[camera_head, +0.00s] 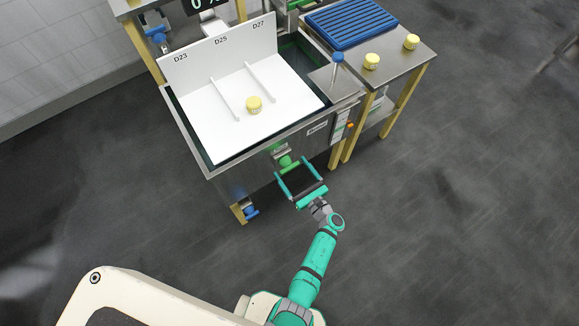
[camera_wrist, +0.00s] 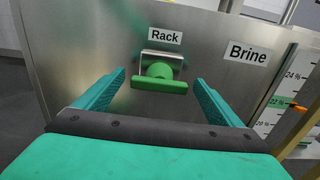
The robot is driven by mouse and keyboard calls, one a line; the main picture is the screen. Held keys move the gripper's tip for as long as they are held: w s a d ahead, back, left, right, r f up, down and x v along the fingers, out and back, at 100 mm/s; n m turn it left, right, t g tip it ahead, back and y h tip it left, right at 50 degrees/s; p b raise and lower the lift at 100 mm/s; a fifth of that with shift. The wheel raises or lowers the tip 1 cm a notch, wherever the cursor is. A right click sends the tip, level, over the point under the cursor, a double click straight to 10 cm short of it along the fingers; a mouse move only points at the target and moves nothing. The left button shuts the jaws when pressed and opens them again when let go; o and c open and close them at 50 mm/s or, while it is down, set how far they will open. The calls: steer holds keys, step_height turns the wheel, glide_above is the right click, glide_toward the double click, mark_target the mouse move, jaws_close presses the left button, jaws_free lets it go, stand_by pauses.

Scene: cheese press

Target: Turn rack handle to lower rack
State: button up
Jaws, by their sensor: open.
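The rack handle is a green T-shaped handle (camera_wrist: 160,78) on a metal bracket under the "Rack" label on the tank's front wall. It also shows in the head view (camera_head: 287,162), close to my fingertips. My gripper (camera_head: 293,172) is open, with its teal fingers on the left and right of the handle in the wrist view (camera_wrist: 152,88). I cannot tell whether a finger touches it. The white rack (camera_head: 200,108) sits in the metal tank, with lanes marked D23, D25 and D27. One yellow cheese (camera_head: 254,104) stands in the middle lane.
A "Brine" label and level gauge (camera_wrist: 292,105) are right of the handle. A side table (camera_head: 400,62) holds a blue grate (camera_head: 350,24) and two yellow cheeses (camera_head: 372,61). A blue valve (camera_head: 250,212) is low at the tank's left corner. The floor in front is clear.

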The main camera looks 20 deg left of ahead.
mark_target(287, 164)
steer(key=shift+x, duration=1.05)
steer(key=c, duration=1.1)
steer(key=shift+o, duration=0.2)
